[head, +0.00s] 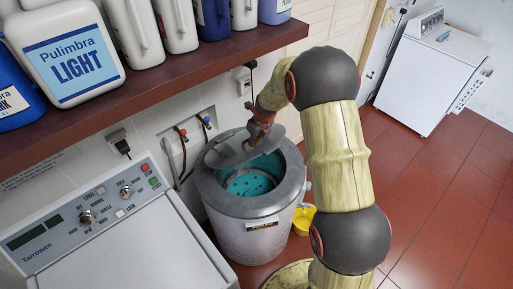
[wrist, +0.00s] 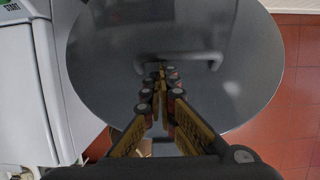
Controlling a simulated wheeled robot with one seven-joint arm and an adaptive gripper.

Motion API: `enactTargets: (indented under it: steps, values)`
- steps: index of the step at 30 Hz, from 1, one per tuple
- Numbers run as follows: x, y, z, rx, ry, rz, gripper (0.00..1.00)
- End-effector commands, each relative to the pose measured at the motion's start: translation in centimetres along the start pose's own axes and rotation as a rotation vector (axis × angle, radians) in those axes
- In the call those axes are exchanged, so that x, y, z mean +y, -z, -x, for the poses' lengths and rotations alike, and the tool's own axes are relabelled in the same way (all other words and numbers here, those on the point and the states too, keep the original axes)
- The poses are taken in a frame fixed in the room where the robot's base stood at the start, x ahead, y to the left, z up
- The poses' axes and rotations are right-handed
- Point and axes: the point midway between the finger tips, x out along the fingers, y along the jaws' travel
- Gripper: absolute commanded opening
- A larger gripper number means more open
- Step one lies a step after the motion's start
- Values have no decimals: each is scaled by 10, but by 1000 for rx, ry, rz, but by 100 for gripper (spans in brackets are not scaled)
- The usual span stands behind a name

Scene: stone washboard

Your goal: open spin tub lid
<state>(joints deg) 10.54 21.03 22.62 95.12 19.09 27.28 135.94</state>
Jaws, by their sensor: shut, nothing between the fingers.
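The spin tub (head: 232,207) is a grey round drum with a teal, perforated inside, standing left of my arm in the head view. Its grey round lid (head: 228,154) is raised at a tilt over the back left of the opening, and the teal inside shows at the front. My gripper (head: 255,137) is at the lid's upper face. In the wrist view the lid (wrist: 108,70) fills most of the picture, and my gripper (wrist: 160,75) is shut with nothing between its fingers. Whether the fingertips touch the lid or its handle I cannot tell.
A white washing machine (head: 135,250) stands left of the tub. A dark red shelf (head: 165,75) with bottles runs above it. A yellow jug (head: 304,220) is on the floor beside the tub. Red tiled floor (head: 440,190) is clear to the right.

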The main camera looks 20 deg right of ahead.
Motion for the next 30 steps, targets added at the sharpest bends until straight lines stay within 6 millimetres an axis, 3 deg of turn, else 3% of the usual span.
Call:
enactTargets:
  steps: [1,3,15,24,30]
  values:
    - [1,-18,13,-12,4,4,0]
    - [1,-31,19,-13,5,4,0]
    - [3,-90,40,-3,0,2,0]
    - [4,-115,44,-1,-1,2,0]
    - [4,-118,44,1,-1,0,0]
